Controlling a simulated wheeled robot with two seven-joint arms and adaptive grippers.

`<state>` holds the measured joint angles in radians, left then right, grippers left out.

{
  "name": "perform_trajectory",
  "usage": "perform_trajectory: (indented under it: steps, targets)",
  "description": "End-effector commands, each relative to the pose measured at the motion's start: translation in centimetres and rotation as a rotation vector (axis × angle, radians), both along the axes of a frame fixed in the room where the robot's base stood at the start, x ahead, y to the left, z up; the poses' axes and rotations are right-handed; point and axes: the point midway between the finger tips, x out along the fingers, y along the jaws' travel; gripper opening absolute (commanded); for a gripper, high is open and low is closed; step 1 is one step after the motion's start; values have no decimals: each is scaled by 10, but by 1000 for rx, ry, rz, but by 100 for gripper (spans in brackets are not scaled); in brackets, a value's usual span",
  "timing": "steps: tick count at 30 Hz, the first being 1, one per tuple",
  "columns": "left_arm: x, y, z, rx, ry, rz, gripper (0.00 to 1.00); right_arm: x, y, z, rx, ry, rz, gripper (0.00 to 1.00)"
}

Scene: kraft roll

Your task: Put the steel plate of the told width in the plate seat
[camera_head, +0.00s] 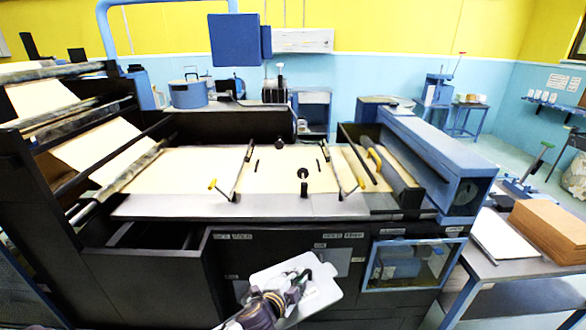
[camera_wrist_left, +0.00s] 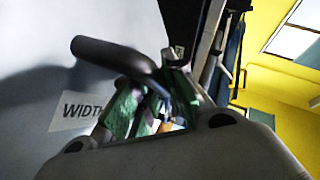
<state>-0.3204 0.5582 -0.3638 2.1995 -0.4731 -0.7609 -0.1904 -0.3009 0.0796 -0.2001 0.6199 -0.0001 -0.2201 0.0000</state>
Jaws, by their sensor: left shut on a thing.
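A pale grey steel plate (camera_head: 328,291) with rounded corners is in front of the machine's dark front, at the lower middle of the head view. My left gripper (camera_head: 303,281) is in front of it and appears shut on its dark bar handle. In the left wrist view the dark handle (camera_wrist_left: 112,55) runs to the green-tinted fingers (camera_wrist_left: 150,100). Behind it is a grey face with a label (camera_wrist_left: 82,111) reading WIDTH; the rest of the label is hidden. I cannot tell for certain which part is the plate seat. My right gripper is not in view.
The machine's deck (camera_head: 215,205) carries kraft paper and yellow-tipped levers (camera_head: 222,190). An open drawer box (camera_head: 150,240) is at left. A clear-windowed blue box (camera_head: 415,265) is at the right front. A side table (camera_head: 510,262) holds brown sheets (camera_head: 548,228).

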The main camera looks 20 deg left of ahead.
Motion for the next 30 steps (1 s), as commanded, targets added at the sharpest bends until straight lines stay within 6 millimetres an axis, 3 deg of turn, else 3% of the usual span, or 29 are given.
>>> perform_trajectory:
  steps: [14,30]
  targets:
    - [22,3,27,-2,-11,-3,0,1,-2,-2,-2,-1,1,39]
    - [63,14,84,-3,-14,-10,0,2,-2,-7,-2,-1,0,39]
